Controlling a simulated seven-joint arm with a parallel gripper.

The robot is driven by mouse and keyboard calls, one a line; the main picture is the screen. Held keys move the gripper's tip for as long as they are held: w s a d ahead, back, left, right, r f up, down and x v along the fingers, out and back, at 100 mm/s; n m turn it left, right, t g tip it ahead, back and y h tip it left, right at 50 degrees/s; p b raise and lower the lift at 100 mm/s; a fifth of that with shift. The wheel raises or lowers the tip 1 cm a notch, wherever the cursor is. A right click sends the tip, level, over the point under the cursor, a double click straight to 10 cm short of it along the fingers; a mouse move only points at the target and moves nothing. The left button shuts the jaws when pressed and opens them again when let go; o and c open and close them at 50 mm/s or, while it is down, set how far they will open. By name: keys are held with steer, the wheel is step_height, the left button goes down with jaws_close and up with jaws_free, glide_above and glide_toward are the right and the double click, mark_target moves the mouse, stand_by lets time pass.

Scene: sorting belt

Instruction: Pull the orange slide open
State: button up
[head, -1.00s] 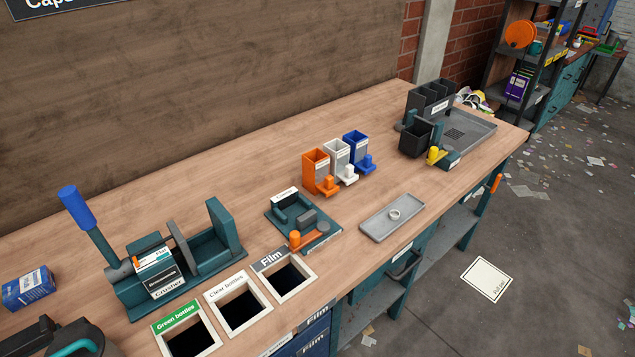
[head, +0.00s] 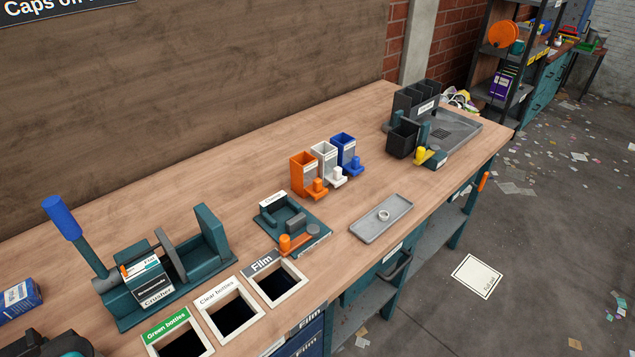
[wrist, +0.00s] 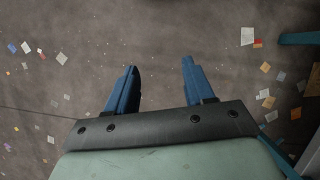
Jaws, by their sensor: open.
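The orange dispenser (head: 301,177) stands upright on the bench, leftmost in a row of three. Its orange slide (head: 316,190), with a round knob on top, sits low at its front. How far the slide is out I cannot tell at this size. No dispenser shows in the wrist view, so the gripper is away from the slide.
White (head: 325,160) and blue (head: 344,151) dispensers stand close beside the orange one. A grey tray (head: 372,224) with a ring lies in front. A teal fixture with an orange knob (head: 284,242) stands front left. The crusher (head: 160,275) and bin openings are farther left.

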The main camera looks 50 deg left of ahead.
steer(key=w+a+r+n+t, duration=0.2)
steer(key=w+a+r, duration=0.7)
steer(key=w, duration=0.4)
steer(key=w+a+r+n+t, duration=0.25)
steer(key=w+a+r, duration=0.55)
steer(key=w+a, duration=0.4)
steer(key=w+a+r+n+t, duration=0.1)
steer(key=w+a+r, duration=0.3)
steer(key=a+r, duration=0.35)
steer(key=w+a+r+n+y, duration=0.1)
steer(key=w+a+r, duration=0.2)
steer(key=a+r, duration=0.5)
steer(key=w+a+r+n+t, duration=0.15)
steer(key=w+a+r, duration=0.35)
steer(key=r, duration=0.5)
step_height(320, 180, up, 15)
steer(key=n+g, duration=0.3)
steer(key=n, duration=0.2)
glide_above(318, 180)
step_height(318, 180, down, 14)
steer(key=shift+r, duration=0.25)
